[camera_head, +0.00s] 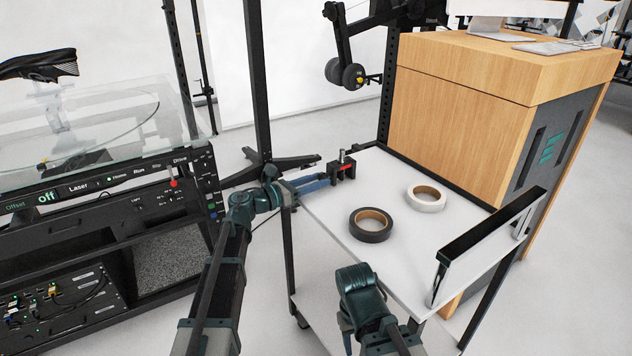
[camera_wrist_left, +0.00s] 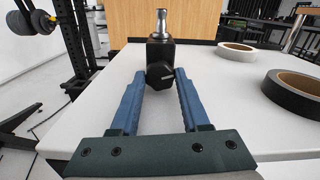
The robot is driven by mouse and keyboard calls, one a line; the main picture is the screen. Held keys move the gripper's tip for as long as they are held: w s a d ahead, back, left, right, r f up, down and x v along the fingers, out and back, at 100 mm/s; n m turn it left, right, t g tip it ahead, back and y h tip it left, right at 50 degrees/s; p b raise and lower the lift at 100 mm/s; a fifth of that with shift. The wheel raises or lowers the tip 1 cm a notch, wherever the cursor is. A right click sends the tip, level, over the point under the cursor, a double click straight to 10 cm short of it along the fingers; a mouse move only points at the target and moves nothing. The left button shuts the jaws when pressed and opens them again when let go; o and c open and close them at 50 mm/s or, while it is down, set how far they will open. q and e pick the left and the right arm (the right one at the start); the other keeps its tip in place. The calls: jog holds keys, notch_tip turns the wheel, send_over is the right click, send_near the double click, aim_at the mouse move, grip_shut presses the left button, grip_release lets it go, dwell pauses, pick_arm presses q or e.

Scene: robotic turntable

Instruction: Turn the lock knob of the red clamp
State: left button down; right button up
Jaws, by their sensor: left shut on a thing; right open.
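The clamp (camera_head: 342,169) is a small black block with a red part and an upright silver post, at the left rear edge of the white cart top. In the left wrist view, its black faceted knob (camera_wrist_left: 160,75) faces me, below the black body and silver post (camera_wrist_left: 161,22). My left gripper (camera_head: 326,180) reaches the clamp from the left. The red part is hidden in the wrist view. My right arm's wrist shows at the front of the cart, but its gripper fingers are not visible.
A black tape roll (camera_head: 371,224) and a white tape roll (camera_head: 426,198) lie on the cart top (camera_head: 395,265). A black-topped handle (camera_head: 490,225) rises at its right. A wooden cabinet (camera_head: 470,125) stands behind. A black equipment rack (camera_head: 120,205) is at the left.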

pick_arm(q)
jog(key=n, duration=0.3)
jog(key=shift+n, duration=0.3)
jog(key=shift+c, duration=1.9)
grip_release()
